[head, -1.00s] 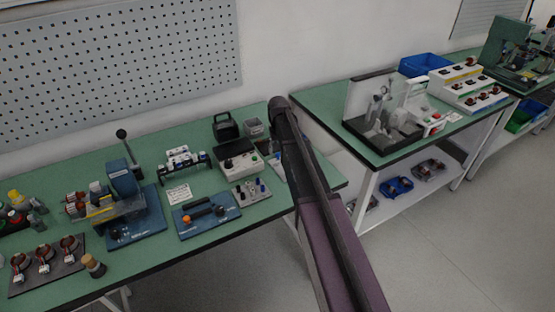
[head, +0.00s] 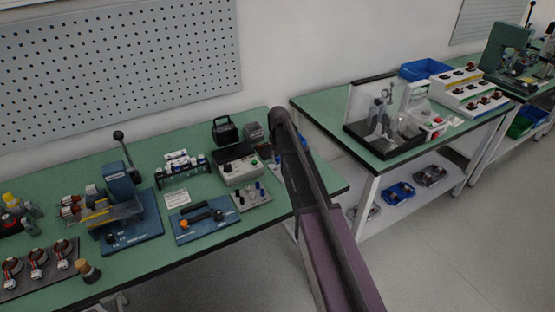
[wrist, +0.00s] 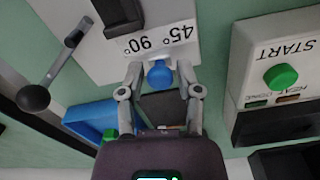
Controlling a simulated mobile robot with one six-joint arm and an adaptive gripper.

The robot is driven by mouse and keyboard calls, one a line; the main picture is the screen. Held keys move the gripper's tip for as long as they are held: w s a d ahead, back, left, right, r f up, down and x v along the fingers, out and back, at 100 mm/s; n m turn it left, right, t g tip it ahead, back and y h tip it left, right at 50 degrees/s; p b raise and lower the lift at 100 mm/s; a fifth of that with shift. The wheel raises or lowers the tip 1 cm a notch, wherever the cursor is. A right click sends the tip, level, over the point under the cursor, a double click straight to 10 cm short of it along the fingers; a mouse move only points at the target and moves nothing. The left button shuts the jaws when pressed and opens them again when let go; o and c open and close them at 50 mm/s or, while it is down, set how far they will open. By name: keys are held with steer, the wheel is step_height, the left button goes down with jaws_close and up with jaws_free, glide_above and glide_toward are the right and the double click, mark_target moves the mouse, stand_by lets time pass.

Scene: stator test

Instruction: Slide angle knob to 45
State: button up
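In the wrist view, a blue knob (wrist: 160,73) sits at the edge of a light plate (wrist: 185,14) with a white label strip (wrist: 160,40) reading 45° and 90°; part of the lettering is upside down. My gripper (wrist: 160,70) is open, with one fingertip on each side of the blue knob. Gaps seem to show between the knob and both fingertips. Whether the fingers are level with it is unclear. In the head view my arm hides the gripper and the knob.
A white box with a green START button (wrist: 281,77) stands right of the gripper in the wrist view. A lever with a black ball (wrist: 33,97) and a blue bin (wrist: 92,120) are to the left. In the head view, a second bench (head: 330,101) stands to the right.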

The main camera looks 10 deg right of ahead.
jaws_close()
steer(key=shift+s+a, duration=0.35)
steer(key=shift+a, duration=0.55)
steer(key=o, duration=0.6)
jaws_free()
steer(key=shift+c, duration=0.2)
steer(key=shift+r, duration=0.1)
